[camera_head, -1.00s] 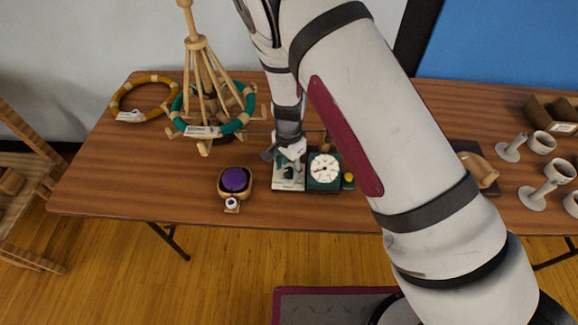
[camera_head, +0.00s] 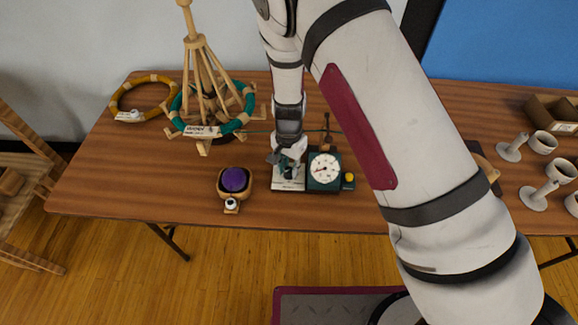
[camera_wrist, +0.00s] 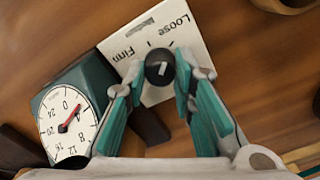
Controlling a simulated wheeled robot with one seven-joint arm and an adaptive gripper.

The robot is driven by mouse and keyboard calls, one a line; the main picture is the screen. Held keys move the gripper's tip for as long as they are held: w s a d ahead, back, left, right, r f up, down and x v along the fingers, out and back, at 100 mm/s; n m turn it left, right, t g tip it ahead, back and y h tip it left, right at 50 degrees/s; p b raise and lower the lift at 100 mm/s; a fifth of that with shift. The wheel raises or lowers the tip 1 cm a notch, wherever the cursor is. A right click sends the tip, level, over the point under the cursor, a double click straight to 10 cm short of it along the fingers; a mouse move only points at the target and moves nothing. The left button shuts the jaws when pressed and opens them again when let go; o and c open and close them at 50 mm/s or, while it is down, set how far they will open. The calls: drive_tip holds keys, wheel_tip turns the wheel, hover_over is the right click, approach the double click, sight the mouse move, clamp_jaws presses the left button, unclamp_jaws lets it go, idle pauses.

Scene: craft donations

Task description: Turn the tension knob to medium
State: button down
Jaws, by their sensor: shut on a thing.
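A black tension knob (camera_wrist: 160,67) with a white pointer mark sits on a pale plate (camera_wrist: 193,40). The plate carries the words Loose, Medium and Firm, with Medium small and blurred. My gripper (camera_wrist: 160,76) is shut on the knob, one finger on each side. I cannot tell exactly which word the pointer mark faces. In the head view my gripper (camera_head: 288,162) is over the plate (camera_head: 288,186) and mostly hides the knob.
A green box with a white dial (camera_head: 324,168) stands directly right of the plate. A purple ball in a wooden holder (camera_head: 234,182) is to the left. A wooden yarn swift with green yarn (camera_head: 200,85) stands behind left. Candlesticks and cups (camera_head: 542,144) are at the right.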

sight(289, 169)
drive_tip(key=n, duration=0.4)
drive_tip(key=shift+n+b, duration=0.3)
drive_tip(key=shift+b, duration=0.1)
drive_tip(key=n+b, duration=0.1)
drive_tip(key=n, duration=0.3)
idle(0.4)
drive_tip(key=c, duration=1.3)
unclamp_jaws()
wheel_tip(289, 169, up, 12)
